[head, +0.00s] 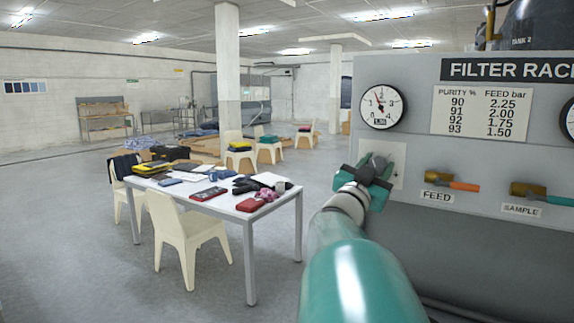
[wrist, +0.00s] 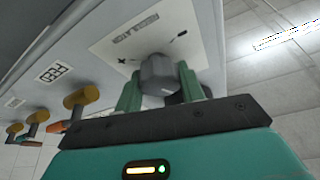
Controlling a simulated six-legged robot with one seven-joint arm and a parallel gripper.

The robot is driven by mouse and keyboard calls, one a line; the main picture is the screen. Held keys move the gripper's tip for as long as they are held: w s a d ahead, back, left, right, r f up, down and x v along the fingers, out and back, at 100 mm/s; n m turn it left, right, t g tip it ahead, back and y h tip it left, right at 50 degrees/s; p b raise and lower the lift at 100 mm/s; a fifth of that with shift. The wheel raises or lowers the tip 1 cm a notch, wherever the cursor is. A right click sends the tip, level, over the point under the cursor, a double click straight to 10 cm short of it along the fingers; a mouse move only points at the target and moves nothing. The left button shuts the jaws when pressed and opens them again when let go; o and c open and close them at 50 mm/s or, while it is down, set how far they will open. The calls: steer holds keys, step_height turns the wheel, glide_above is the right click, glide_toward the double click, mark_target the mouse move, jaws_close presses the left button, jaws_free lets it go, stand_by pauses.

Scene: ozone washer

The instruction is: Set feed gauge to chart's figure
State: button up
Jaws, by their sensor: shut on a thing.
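The feed gauge (head: 381,107) is a round white dial at the left of the filter rack panel; its needle points up and slightly left, and its small readout looks like about 1.3, last digit unclear. The chart (head: 481,113) lists purity 90, 91, 92, 93 against feed bar 2.25, 2.00, 1.75, 1.50. In the wrist view, the grey faceted regulator knob (wrist: 157,73) sits on a white plate marked REGULATOR with plus and minus signs. My gripper (head: 370,180) is shut on this knob, one green finger on each side. The head view hides the knob behind my gripper.
A second gauge (head: 569,120) is cut off at the right edge. A cluttered white table (head: 240,208) and chairs stand at left, with open floor around them.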

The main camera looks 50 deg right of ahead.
steer(key=shift+m+g, duration=0.6)
steer(key=shift+m, duration=0.3)
steer(key=shift+f, duration=0.1)
steer(key=o, duration=1)
